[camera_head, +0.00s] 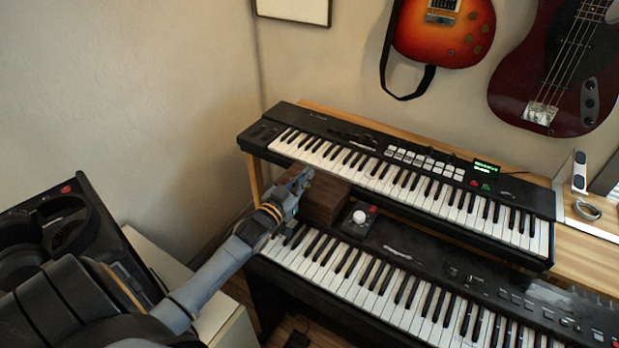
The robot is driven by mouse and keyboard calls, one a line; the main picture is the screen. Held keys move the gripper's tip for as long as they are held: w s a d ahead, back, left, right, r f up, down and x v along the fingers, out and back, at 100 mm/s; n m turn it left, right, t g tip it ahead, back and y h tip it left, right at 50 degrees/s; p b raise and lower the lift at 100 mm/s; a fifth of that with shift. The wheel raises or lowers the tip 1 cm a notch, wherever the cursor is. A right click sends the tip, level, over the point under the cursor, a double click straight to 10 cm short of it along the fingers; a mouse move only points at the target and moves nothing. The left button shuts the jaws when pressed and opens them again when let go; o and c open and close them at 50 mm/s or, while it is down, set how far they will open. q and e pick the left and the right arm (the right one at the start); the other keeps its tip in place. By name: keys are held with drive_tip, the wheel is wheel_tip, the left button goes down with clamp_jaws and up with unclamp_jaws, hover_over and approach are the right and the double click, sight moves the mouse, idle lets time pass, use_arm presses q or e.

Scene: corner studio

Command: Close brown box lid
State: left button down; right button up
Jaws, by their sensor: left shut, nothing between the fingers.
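The brown box (324,197) sits at the left end of the lower keyboard, close under the front edge of the upper keyboard. My left gripper (303,176) is at the box's left side and top edge, with its fingers shut and nothing between them. The gripper and wrist hide part of the box's left side. I cannot tell from this view how far the lid is open, or whether the fingers touch it. My right gripper is not in view.
A small black device with a white knob (359,216) stands right of the box on the lower keyboard (400,290). The upper keyboard (400,172) overhangs behind. Guitars (440,30) hang on the wall. A pale cabinet (165,262) with black equipment stands at left.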

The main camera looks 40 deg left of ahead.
use_arm(q)
drive_tip(key=shift+s+f+t+b, duration=0.25)
drive_tip(key=shift+f+t+b, duration=0.05)
drive_tip(key=shift+f, duration=0.35)
drive_tip(key=shift+s+f+b, duration=0.35)
drive_tip(key=shift+f+b, duration=0.1)
drive_tip(key=shift+f, duration=0.25)
drive_tip(key=shift+s+f, duration=0.15)
drive_tip(key=shift+f, duration=0.25)
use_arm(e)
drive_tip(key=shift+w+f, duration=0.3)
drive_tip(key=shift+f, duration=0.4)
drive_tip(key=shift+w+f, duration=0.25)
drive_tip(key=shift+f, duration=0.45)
